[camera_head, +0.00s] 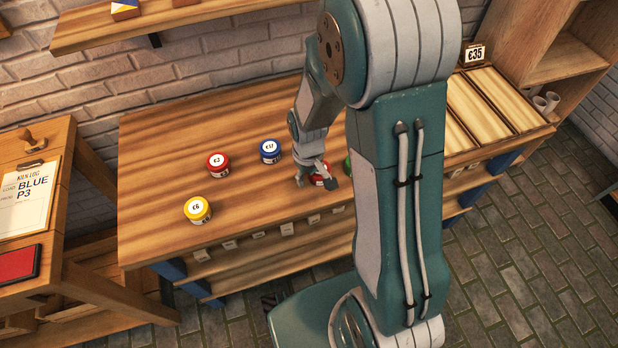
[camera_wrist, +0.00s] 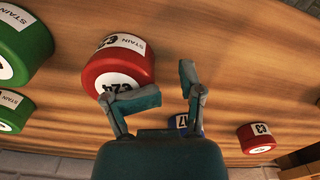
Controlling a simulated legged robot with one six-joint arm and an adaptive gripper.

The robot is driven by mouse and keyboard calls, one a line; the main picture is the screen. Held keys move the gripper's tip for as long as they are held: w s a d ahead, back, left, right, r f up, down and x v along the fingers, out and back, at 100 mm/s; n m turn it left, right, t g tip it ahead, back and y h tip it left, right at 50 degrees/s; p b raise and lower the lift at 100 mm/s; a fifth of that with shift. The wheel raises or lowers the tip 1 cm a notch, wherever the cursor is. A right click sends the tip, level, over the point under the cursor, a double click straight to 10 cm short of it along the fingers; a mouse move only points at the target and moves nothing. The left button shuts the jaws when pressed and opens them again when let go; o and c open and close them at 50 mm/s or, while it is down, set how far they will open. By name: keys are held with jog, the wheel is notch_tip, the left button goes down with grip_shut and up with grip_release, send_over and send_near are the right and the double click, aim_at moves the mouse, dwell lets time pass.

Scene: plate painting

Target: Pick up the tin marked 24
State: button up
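The tin marked 24 (camera_wrist: 118,68) is red with a white label and stands in the upper left middle of the wrist view. In the head view the red tin (camera_head: 319,181) sits on the bench under my gripper, mostly covered by it. My gripper (camera_wrist: 166,82) is open, with nothing between its fingers. Its left finger overlaps the tin's label side in the wrist view, and its right finger is clear of the tin. I cannot tell whether the left finger touches it. My gripper also shows in the head view (camera_head: 316,174).
Two green tins (camera_wrist: 20,50) (camera_wrist: 14,112) stand left of the red tin in the wrist view. A blue tin (camera_head: 270,152), another red tin (camera_head: 218,166) and a yellow tin (camera_head: 198,211) stand on the bench (camera_head: 160,160). The bench's left end is clear.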

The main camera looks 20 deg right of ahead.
jog(key=o, duration=0.3)
jog(key=d+r+m, duration=0.1)
jog(key=r, duration=0.2)
jog(key=d+r+m, duration=0.1)
jog(key=r+m, duration=0.1)
jog(key=r, duration=0.1)
jog(key=w+d+r+m, duration=0.1)
jog(key=r+m, duration=0.1)
jog(key=r, duration=0.2)
jog(key=shift+r, duration=0.1)
notch_tip(320, 180, down, 11)
jog(key=shift+d+r, duration=0.15)
dwell(0.6)
